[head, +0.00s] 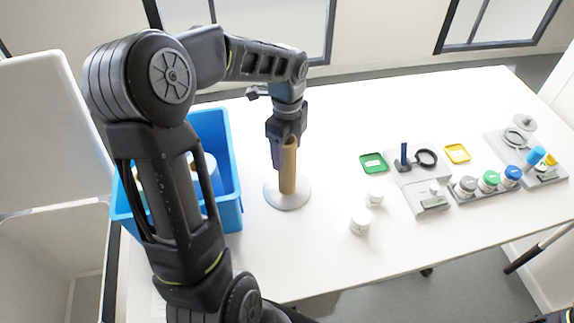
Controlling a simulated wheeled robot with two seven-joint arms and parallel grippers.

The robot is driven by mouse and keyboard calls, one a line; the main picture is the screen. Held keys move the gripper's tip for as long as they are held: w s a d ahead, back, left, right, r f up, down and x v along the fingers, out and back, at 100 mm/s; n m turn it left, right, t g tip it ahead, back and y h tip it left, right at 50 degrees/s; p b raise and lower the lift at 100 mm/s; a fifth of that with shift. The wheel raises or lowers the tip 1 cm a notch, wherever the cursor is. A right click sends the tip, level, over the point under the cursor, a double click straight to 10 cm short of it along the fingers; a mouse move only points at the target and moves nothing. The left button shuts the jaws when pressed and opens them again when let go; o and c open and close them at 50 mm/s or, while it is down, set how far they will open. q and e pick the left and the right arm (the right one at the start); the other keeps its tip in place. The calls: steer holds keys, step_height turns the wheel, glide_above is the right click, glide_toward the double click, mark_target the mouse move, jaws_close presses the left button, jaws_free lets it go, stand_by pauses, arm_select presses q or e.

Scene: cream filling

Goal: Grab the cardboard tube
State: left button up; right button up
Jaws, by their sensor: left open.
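The brown cardboard tube (288,172) stands upright on a round grey base (286,201) near the left part of the white table. My left gripper (284,150) is directly at the tube's upper part, pointing down. Its jaws are open, with one dark finger showing along the left side of the tube. The far finger and the tube's top are partly hidden by the gripper, so I cannot tell whether a finger touches the tube. My right gripper does not show.
A blue bin (229,214) stands left of the tube, partly behind my left arm. Two white jars (360,222) stand right of it. Farther right are a green tray (373,163), a yellow tray (457,153), a scale (432,204) and several lidded jars (489,180). The table front is clear.

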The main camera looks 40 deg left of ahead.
arm_select(q)
jaws_close()
stand_by(0.7)
